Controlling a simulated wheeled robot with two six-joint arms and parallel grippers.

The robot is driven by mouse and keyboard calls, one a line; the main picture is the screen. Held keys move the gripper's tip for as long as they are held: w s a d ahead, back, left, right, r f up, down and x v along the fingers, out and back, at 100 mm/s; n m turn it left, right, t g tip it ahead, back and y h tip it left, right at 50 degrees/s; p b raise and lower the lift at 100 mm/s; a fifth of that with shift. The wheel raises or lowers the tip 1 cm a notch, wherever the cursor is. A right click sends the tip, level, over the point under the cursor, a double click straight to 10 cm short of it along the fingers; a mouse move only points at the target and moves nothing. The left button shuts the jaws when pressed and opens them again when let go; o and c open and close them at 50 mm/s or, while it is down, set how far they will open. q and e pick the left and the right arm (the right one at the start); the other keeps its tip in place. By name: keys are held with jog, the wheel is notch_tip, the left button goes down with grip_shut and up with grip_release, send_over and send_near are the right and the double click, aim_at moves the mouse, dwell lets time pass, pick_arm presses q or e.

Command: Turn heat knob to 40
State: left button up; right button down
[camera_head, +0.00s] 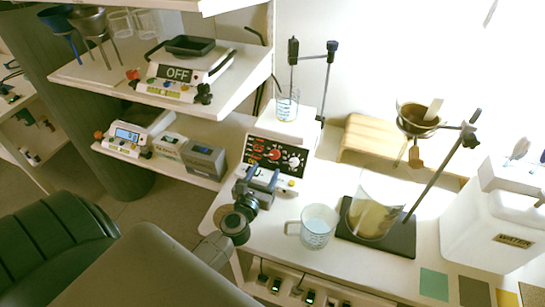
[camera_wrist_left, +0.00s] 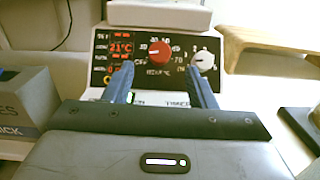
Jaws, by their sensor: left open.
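The hotplate stirrer's black front panel (camera_head: 262,164) stands at the table's left part, below a white top plate (camera_head: 285,122). The red heat knob (camera_wrist_left: 159,53) is centred in the left wrist view, with scale numbers around it; it also shows in the head view (camera_head: 274,155). A white knob (camera_wrist_left: 204,60) sits to its right. The red display (camera_wrist_left: 121,47) seems to read 21°C. My left gripper (camera_wrist_left: 160,70) is open and empty, in front of the panel and facing it. Its fingers lie left and right of the red knob in the picture; contact cannot be told.
A glass beaker (camera_head: 288,106) stands on the top plate beside a clamp stand. Shelves with scales (camera_head: 184,75) are at the left.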

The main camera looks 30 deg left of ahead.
aim_at(274, 155)
pick_arm(q)
jog(key=x, duration=0.4)
jog(key=shift+w, duration=0.4)
jog(key=shift+w+a+p, duration=0.2)
jog(key=shift+w+p, duration=0.1)
jog(key=shift+w, duration=0.2)
jog(key=shift+w+f, duration=0.1)
jog(key=shift+w, duration=0.05)
pick_arm(e)
jog(key=shift+w+d+r, duration=0.3)
jog(key=shift+w+r, duration=0.2)
jog(key=shift+w, duration=0.25)
pick_arm(q)
jog(key=shift+c, duration=0.6)
jog(key=c, duration=0.8)
jog(key=shift+c, duration=0.2)
pick_arm(e)
jog(key=shift+s+a, duration=0.3)
jog(key=shift+a, duration=0.05)
